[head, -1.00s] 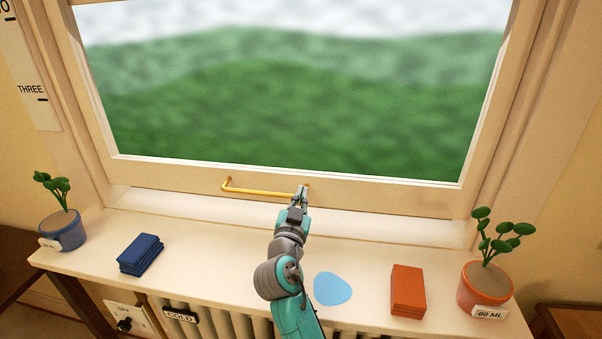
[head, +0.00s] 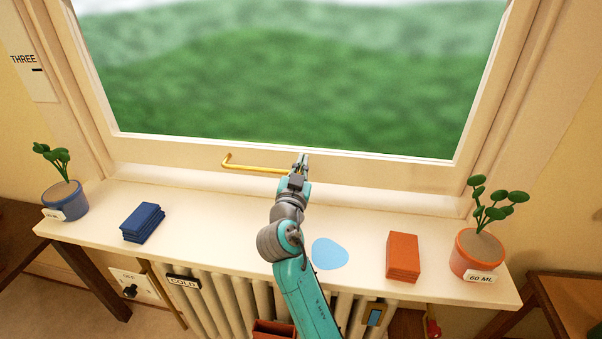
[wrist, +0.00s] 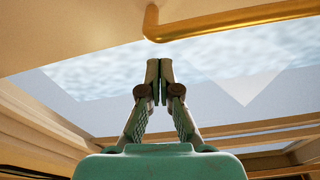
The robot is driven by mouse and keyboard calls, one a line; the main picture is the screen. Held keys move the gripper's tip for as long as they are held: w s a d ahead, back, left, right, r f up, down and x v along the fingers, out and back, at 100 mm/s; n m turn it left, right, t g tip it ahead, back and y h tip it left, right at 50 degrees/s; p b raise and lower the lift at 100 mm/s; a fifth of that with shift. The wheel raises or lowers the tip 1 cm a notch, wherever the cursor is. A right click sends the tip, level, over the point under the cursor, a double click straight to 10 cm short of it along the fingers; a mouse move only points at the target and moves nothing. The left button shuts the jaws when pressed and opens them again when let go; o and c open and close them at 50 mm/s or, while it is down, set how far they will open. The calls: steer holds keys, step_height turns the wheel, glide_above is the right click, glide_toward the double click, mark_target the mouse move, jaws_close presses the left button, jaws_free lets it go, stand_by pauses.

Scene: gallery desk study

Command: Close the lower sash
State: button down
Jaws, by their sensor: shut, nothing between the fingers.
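The lower sash (head: 190,152) is a cream wooden frame around a large pane with a blurred green view. A pale strip shows between its bottom rail and the sill. A brass bar handle (head: 250,167) runs along the bottom rail. It also shows at the top right of the wrist view (wrist: 235,21). My gripper (head: 303,157) is at the handle's right end in the head view, its fingers together and empty. The handle's right end is hidden in the head view.
On the sill (head: 200,230) stand a blue pot plant (head: 66,200), a blue stack (head: 143,222), an orange stack (head: 402,257) and an orange pot plant (head: 475,255). A flat pale-blue patch (head: 329,253) lies beside my arm. A radiator (head: 235,295) is below.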

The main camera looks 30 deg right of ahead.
steer(key=r+v, duration=0.1)
steer(key=v, duration=0.8)
steer(key=n+g+y, duration=0.3)
glide_toward(268, 131)
steer(key=x, duration=0.7)
step_height(268, 131, down, 2)
steer(key=shift+s+a+f, duration=0.1)
steer(key=shift+f, duration=0.8)
